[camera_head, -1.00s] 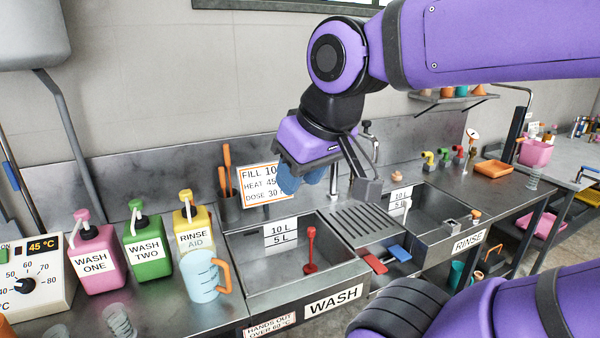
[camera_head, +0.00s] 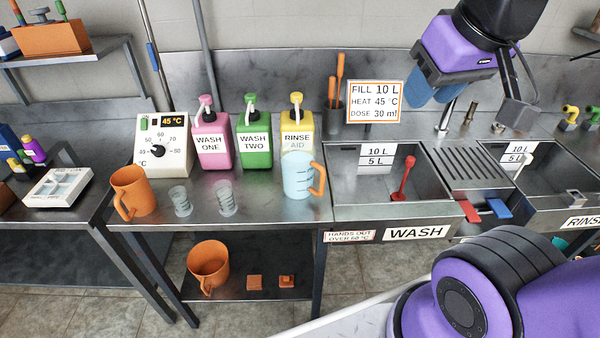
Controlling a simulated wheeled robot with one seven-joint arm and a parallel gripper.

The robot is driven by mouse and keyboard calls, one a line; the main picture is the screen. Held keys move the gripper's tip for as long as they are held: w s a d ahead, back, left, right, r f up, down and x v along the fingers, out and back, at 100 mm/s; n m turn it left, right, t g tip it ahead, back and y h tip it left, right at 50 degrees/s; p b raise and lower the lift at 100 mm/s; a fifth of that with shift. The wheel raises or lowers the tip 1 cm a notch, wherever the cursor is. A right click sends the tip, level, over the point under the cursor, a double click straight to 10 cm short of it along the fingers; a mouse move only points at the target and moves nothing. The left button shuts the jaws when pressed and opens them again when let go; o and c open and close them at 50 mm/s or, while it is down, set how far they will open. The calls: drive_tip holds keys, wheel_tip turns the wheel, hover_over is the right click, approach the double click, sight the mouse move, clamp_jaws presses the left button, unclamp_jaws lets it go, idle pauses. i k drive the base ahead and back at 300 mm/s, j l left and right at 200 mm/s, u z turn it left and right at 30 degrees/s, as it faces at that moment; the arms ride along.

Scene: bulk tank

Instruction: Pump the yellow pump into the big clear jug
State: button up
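The yellow pump bottle (camera_head: 296,119), labelled RINSE AID, stands upright at the right end of a row of pump bottles on the steel counter. Its white spout points down toward the front. The big clear jug (camera_head: 302,176), pale blue with an orange handle on its right, stands just in front of it and covers part of its label. I cannot tell whether the spout is over the jug's mouth. My gripper (camera_head: 438,92) is up at the right, above the back of the wash sink, well apart from both. Its blue fingers point down; their gap is unclear.
Pink (camera_head: 211,143) and green (camera_head: 254,140) pump bottles stand left of the yellow one. Two small clear measuring cups (camera_head: 181,201) and an orange jug (camera_head: 130,192) stand further left. A sign (camera_head: 374,102) and a utensil pot (camera_head: 333,118) are behind, and the wash sink (camera_head: 345,195) lies right.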

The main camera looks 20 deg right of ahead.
sight(296, 98)
drive_tip(key=i+j, duration=0.65)
drive_tip(key=j, duration=0.25)
drive_tip(key=z, duration=0.05)
